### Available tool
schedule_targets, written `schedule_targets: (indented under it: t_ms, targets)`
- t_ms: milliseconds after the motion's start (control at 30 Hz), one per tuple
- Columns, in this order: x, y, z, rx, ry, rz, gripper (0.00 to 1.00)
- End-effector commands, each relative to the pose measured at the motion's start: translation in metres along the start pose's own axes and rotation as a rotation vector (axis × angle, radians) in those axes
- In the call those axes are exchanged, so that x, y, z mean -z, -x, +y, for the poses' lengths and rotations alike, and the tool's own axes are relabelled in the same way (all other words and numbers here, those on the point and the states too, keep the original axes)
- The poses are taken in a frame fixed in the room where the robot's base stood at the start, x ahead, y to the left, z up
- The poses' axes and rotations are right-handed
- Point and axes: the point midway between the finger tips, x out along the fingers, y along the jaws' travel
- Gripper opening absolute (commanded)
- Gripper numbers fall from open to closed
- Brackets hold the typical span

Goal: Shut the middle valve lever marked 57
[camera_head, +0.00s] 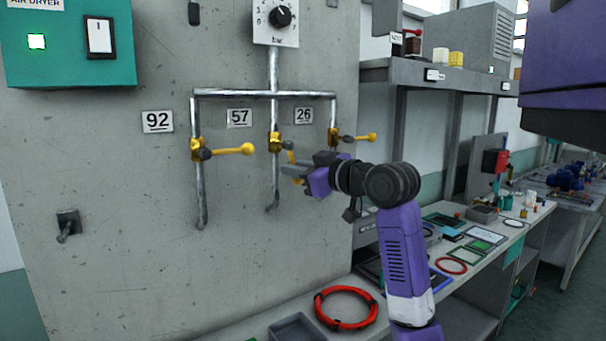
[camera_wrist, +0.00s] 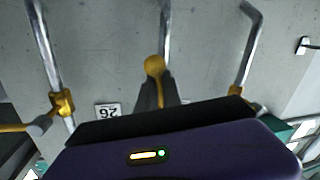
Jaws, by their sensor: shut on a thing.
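The middle valve (camera_head: 274,142) is a brass body on the middle vertical pipe, beside the plate marked 57 (camera_head: 239,118). A short part of its yellow lever (camera_head: 291,156) shows below its hub, pointing roughly down along the pipe. My gripper (camera_head: 291,172) is at this lever and shut on it. In the wrist view, which looks upside down, the lever's yellow ball end (camera_wrist: 154,66) shows at the dark fingers of my gripper (camera_wrist: 155,92). The rest of the lever is hidden by my gripper.
The left valve lever (camera_head: 233,150), by plate 92 (camera_head: 157,121), and the right valve lever (camera_head: 358,137), by plate 26 (camera_head: 303,115), both point sideways to the right. A bench with a red ring (camera_head: 346,308) lies below. A shelf (camera_head: 430,75) stands at right.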

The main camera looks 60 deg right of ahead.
Motion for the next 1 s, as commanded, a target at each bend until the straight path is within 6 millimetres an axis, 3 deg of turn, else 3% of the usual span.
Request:
schedule_targets:
  t_ms: [1000]
  targets:
    - [0.025,0.004,0.044,-0.003,0.942,-0.189,0.0]
